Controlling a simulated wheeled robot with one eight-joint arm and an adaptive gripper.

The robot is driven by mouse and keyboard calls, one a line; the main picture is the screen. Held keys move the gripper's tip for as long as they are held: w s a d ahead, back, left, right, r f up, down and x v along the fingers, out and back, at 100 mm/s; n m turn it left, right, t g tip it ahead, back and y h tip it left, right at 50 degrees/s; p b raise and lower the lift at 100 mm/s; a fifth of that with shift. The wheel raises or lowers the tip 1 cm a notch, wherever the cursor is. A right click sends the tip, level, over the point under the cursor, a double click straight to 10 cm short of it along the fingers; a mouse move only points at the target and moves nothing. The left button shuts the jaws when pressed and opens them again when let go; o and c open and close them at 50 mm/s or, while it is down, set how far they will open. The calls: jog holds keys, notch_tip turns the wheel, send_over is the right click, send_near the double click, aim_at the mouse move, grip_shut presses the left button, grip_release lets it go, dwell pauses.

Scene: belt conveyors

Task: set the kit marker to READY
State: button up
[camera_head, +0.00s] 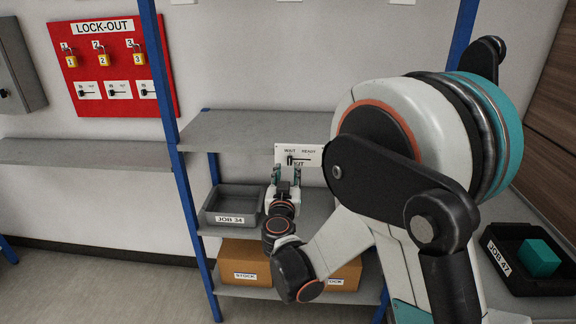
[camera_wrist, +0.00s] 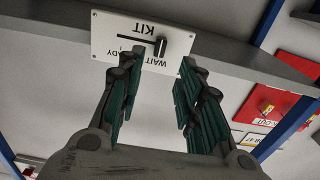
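The kit marker (camera_head: 312,154) is a white plate at the front edge of the rack's upper shelf, lettered WAIT on the left and READY on the right. Its dark slider knob (camera_head: 290,160) is at the WAIT side. In the wrist view the kit marker (camera_wrist: 108,38) appears upside down, with the knob (camera_wrist: 161,46) under the WAIT end. My gripper (camera_wrist: 160,68) is open and empty, its fingers spread on either side of the knob's line. In the head view my gripper (camera_head: 286,171) is just below the plate; whether it touches is unclear.
An empty grey JOB 34 tray (camera_head: 211,218) stands on the middle shelf left of my gripper. Cardboard STOCK boxes (camera_head: 240,258) sit below. A black JOB 47 tray (camera_head: 545,286) holding a teal block (camera_head: 538,258) is at right. A red lock-out board (camera_head: 115,50) hangs on the left wall.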

aim_at(290, 160)
jog(key=w+b, duration=0.1)
jog(key=w, duration=0.6)
jog(key=shift+w+d, duration=0.1)
jog(key=shift+d, duration=0.05)
jog(key=shift+c, duration=0.3)
grip_shut()
